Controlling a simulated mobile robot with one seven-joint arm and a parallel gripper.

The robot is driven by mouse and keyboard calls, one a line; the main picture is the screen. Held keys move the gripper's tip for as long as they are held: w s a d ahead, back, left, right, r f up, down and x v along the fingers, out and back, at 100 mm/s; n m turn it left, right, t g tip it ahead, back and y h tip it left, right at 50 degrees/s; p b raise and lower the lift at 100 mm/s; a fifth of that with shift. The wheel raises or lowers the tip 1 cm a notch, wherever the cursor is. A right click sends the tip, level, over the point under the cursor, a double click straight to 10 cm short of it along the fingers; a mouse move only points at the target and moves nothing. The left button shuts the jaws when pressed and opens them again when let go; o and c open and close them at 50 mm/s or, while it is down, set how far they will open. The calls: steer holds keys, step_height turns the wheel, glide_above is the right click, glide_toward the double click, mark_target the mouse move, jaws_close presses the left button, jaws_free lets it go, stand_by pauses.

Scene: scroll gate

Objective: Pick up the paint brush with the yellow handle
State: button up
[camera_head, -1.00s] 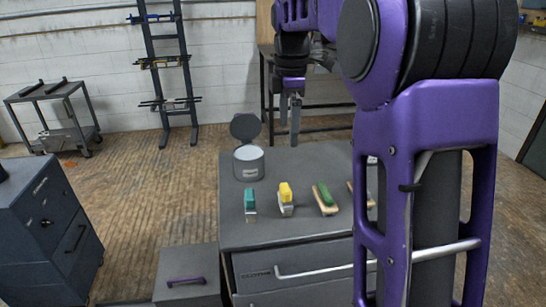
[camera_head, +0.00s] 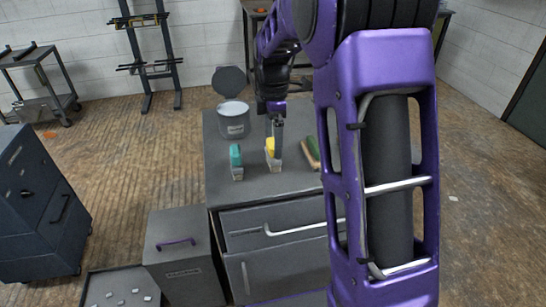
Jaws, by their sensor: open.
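The paint brush with the yellow handle (camera_head: 270,148) stands on the grey cabinet top (camera_head: 238,195), bristle end toward the front edge. My gripper (camera_head: 275,134) is directly over or just behind it in the picture. Its dark fingers point down and overlap the yellow handle, hiding part of it. The fingers are open, seen nearly edge-on. I cannot tell whether they touch the handle or have it between them.
A teal-handled brush (camera_head: 236,158) stands close to the left. A green-and-wood brush (camera_head: 312,153) lies to the right, partly behind my arm. A grey can (camera_head: 233,122) with its lid raised stands behind. The cabinet top's front left is clear.

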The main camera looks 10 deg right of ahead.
steer(key=shift+f, duration=0.85)
steer(key=c, duration=1.5)
step_height(320, 180, up, 10)
steer(key=shift+r+p, duration=0.1)
steer(key=shift+p, duration=0.85)
